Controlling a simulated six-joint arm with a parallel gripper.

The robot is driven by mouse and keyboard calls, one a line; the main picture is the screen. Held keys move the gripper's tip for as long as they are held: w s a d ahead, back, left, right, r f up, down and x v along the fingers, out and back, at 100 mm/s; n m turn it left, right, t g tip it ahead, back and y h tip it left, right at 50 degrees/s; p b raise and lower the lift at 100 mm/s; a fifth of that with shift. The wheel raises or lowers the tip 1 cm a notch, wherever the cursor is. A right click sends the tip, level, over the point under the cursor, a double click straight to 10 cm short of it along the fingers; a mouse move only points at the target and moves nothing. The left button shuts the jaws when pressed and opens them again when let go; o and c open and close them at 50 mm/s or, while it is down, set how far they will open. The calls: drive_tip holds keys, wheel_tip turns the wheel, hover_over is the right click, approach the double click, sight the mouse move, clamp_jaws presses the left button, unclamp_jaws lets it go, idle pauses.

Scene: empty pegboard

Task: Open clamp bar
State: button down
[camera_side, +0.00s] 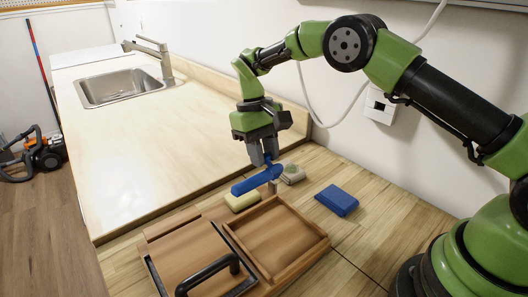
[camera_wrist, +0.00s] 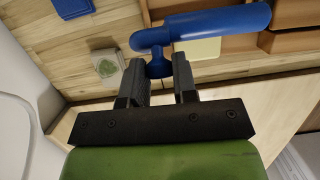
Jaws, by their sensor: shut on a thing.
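My gripper (camera_side: 267,160) is shut on a blue bent handle (camera_side: 256,184) above the wooden counter. In the wrist view, the fingertips (camera_wrist: 160,80) are around its blue knob, and its thick cylindrical arm (camera_wrist: 225,20) extends to the right. A black bar with a raised grip (camera_side: 208,272), which looks like the clamp bar, lies across the left part of a wooden tray (camera_side: 318,240). My gripper is behind the tray and apart from the black bar.
A yellow block (camera_side: 238,203) lies below the blue handle. A grey-green piece (camera_side: 293,174) lies just behind, and a blue block (camera_side: 337,200) to the right. The pale countertop (camera_side: 165,140) with a sink (camera_side: 118,87) is clear. A wall (camera_side: 335,125) stands behind.

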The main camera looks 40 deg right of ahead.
drive_tip(key=c, duration=0.9)
unclamp_jaws()
drive_tip(key=shift+v, duration=3.7)
drive_tip(key=shift+c, duration=0.3)
